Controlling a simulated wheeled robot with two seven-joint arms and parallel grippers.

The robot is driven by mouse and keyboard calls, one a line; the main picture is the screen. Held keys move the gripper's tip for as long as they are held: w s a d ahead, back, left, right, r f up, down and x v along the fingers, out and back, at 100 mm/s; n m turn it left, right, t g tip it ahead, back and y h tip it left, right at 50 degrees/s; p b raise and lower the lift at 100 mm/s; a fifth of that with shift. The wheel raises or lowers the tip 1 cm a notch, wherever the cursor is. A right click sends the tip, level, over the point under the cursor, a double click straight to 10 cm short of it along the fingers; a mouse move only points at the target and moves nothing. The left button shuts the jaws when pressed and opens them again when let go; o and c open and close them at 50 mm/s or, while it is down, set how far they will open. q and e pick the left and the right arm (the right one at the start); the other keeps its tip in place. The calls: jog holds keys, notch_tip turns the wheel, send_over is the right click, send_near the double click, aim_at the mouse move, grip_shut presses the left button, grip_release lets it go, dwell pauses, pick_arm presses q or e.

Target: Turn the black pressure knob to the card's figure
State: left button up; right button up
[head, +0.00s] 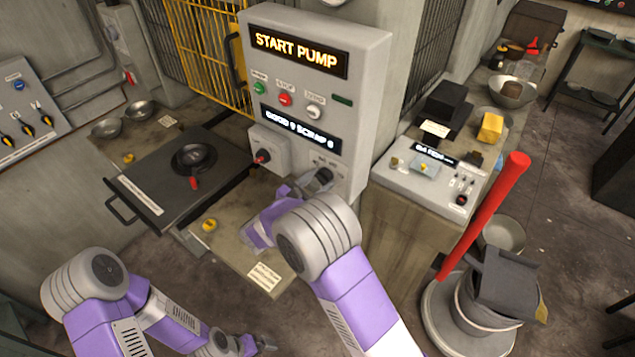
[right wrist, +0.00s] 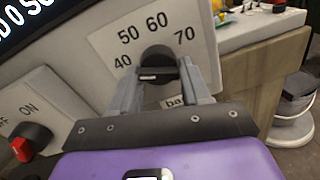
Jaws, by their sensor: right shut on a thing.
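The black pressure knob (right wrist: 158,60) sits on a pale dial plate (right wrist: 105,45) marked 40, 50, 60 and 70, with "ba" showing below. A small pale mark shows on the knob's lower left side; its exact reading is unclear. My right gripper (right wrist: 167,82) is shut on the knob, a finger on each side. In the head view my right gripper (head: 318,180) is at the lower right of the grey panel. A small printed card (head: 264,277) lies on the bench; its text is too small to read. My left gripper (head: 264,343) is low in the head view, away from the panel, its jaws unclear.
The grey panel (head: 376,60) reads "START PUMP" above several buttons. A red-handled OFF/ON switch (right wrist: 22,147) is left of the dial. A black pan (head: 194,157) lies on the dark plate at left. A control box (head: 420,190) and red pole (head: 485,215) stand right.

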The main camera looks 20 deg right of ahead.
jog(key=shift+m+b, duration=0.8)
jog(key=shift+b, duration=0.25)
jog(key=m+b, duration=0.4)
jog(key=b, duration=0.2)
jog(key=m+b, duration=0.5)
jog(key=b, duration=0.1)
jog(key=m+y+b, duration=0.1)
jog(key=m+b, duration=0.3)
jog(key=b, duration=0.3)
jog(key=shift+r+m, duration=0.25)
jog(key=shift+m, duration=0.15)
jog(key=shift+r+m+t+b, duration=0.3)
jog(key=shift+m+b, duration=0.5)
jog(key=shift+b, duration=0.35)
jog(key=o, duration=1)
jog(key=shift+f, duration=0.1)
jog(key=p+v, duration=0.1)
jog(key=v, duration=0.6)
jog(key=shift+s+a, duration=0.2)
jog(key=shift+a, duration=0.05)
